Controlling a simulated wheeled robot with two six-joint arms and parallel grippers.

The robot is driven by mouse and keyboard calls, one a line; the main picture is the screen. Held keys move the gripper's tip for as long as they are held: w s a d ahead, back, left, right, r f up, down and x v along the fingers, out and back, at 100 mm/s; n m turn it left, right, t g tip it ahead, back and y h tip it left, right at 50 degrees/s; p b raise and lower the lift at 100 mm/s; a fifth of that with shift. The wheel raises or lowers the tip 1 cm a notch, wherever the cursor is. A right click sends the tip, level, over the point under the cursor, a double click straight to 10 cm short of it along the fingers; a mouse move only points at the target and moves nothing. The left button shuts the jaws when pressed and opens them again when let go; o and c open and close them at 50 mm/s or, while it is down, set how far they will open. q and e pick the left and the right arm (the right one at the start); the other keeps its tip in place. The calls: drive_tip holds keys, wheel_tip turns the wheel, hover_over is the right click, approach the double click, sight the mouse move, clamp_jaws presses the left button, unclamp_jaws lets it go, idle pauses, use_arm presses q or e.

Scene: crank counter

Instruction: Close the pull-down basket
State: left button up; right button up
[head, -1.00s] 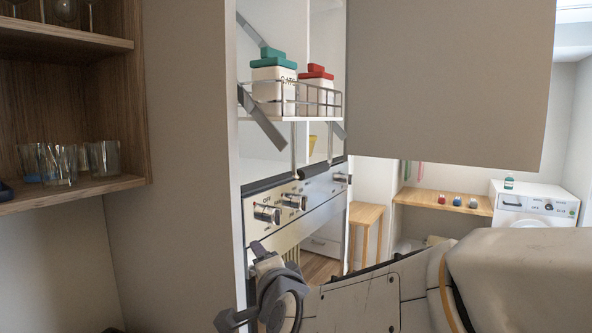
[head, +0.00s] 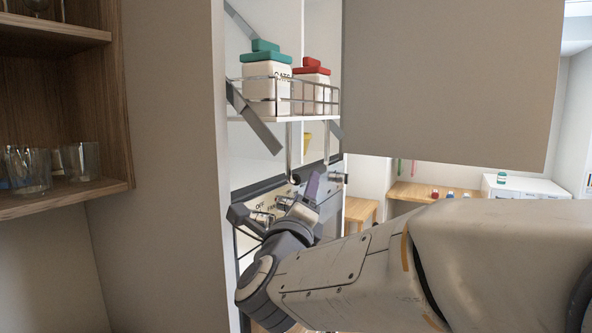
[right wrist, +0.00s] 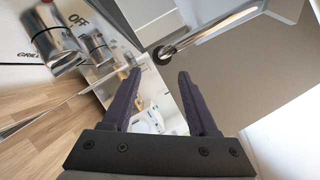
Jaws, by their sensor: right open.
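The pull-down basket (head: 262,118) is a white shelf with a wire rail, hanging lowered in front of the cabinet on grey side arms. A teal-lidded jar (head: 266,90) and a red-lidded jar (head: 311,88) stand in it. Its metal handle (head: 292,150) hangs below on thin rods; in the right wrist view the handle bar (right wrist: 205,37), with a dark end cap, lies just beyond the fingertips. My right gripper (head: 308,190) is below the basket, close under the handle. Its purple fingers (right wrist: 159,76) are apart with nothing between them. My left gripper is out of view.
A panel with knobs (head: 262,217) lies behind my right gripper; the knobs (right wrist: 58,46) also show in the wrist view. A large beige door panel (head: 450,80) hangs right of the basket. A wooden shelf with glasses (head: 80,160) is at left.

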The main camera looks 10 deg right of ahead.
sight(311, 170)
drive_tip(key=p+x, duration=0.3)
drive_tip(key=x, duration=0.4)
drive_tip(key=shift+s+r+p, duration=0.1)
drive_tip(key=shift+r+p, duration=0.1)
drive_tip(key=shift+p, duration=0.15)
drive_tip(key=shift+w+d+p, duration=0.3)
drive_tip(key=shift+w, duration=0.35)
drive_tip(key=shift+c, duration=0.2)
clamp_jaws()
idle(0.5)
